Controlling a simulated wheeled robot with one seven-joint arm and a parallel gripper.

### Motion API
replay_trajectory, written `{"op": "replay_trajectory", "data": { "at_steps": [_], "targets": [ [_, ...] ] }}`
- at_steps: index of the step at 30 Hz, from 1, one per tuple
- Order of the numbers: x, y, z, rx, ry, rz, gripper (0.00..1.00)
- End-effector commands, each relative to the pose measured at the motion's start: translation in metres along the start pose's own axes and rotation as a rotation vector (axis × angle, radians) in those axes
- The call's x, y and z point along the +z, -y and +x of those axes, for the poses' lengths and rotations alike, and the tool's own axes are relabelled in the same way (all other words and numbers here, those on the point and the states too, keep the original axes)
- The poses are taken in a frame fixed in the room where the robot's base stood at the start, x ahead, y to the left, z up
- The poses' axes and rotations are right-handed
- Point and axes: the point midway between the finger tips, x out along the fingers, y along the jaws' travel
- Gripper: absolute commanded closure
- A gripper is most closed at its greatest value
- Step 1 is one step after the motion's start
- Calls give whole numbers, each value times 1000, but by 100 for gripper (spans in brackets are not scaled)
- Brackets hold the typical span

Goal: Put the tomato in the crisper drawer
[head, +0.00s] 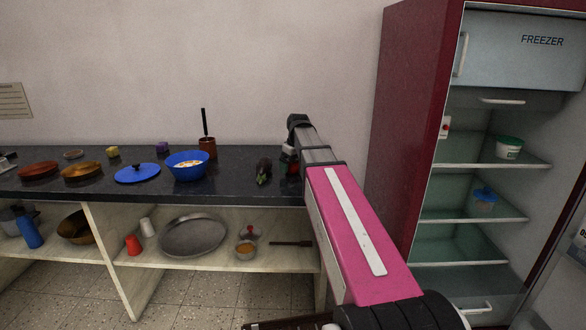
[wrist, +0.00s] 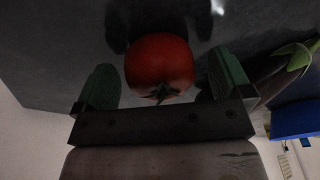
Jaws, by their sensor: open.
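The tomato (wrist: 160,65) is red with a dark green calyx, on the dark counter. In the wrist view it lies between the two green fingertips of my gripper (wrist: 164,82), which are apart, with a gap visible on each side. In the head view only a red bit of the tomato (head: 293,169) shows beside my arm, and my gripper (head: 289,154) is low over the counter's right end. The crisper drawer (head: 480,308) appears to be the bottom compartment of the open fridge, with a light handle. It looks closed, and its lower part is cut off.
An eggplant (head: 264,168) lies just left of the tomato. The red fridge (head: 415,110) stands right of my arm, with shelves holding containers.

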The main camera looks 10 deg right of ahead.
Motion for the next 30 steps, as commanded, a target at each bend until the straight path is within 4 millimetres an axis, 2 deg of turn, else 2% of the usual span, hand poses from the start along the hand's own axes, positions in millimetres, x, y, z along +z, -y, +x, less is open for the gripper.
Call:
{"op": "replay_trajectory", "data": {
  "at_steps": [3,9,14,17,26,30],
  "targets": [
    [0,0,8,0,1,0,3],
    [0,0,8,0,0,0,3],
    [0,0,8,0,0,0,55],
    [0,0,8,0,0,0,62],
    [-1,0,6,0,0,0,63],
    [-2,0,-3,1,-1,0,63]
  ]
}}
